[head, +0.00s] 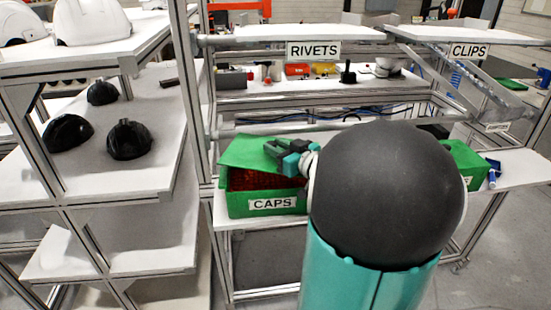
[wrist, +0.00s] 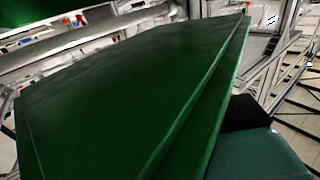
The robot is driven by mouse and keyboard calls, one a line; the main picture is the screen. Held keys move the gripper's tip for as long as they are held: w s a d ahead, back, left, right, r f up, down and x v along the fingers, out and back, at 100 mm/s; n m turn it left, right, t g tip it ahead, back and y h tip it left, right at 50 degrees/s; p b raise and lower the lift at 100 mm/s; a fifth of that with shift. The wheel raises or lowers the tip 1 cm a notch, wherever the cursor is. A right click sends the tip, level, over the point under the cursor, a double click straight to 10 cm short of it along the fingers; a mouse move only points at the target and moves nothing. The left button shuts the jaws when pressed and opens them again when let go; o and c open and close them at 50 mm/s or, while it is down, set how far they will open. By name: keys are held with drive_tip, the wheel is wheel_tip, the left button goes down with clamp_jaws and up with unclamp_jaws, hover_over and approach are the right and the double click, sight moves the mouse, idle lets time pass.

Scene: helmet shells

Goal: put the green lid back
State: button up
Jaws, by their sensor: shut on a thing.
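The green lid (head: 243,152) is at the back of the green box labelled CAPS (head: 235,205), tilted above its opening. Reddish-brown contents (head: 250,181) show below the lid's front edge. I cannot tell whether the lid touches the box. My gripper (head: 277,151) is shut on the lid's right side. In the wrist view the lid (wrist: 120,90) fills most of the picture as a broad green panel, with part of my gripper (wrist: 245,115) at its lower right edge. My black and teal arm hides the area right of the box.
Another green box (head: 465,165) stands on the bench to the right, partly behind my arm. A blue-and-white item (head: 493,172) lies beside it. Shelves labelled RIVETS (head: 314,50) and CLIPS (head: 468,50) stand behind. A rack with black shells (head: 129,140) and white helmets (head: 90,22) is at left.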

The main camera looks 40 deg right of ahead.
drive_tip(key=shift+w+a+f, duration=0.1)
drive_tip(key=shift+w+f, duration=0.05)
drive_tip(key=shift+f, duration=0.75)
drive_tip(key=shift+w+a+f, duration=0.1)
drive_tip(key=shift+f, duration=0.8)
drive_tip(key=shift+f, duration=0.2)
drive_tip(key=shift+f, duration=0.35)
drive_tip(key=shift+f, duration=0.1)
drive_tip(key=o, duration=1)
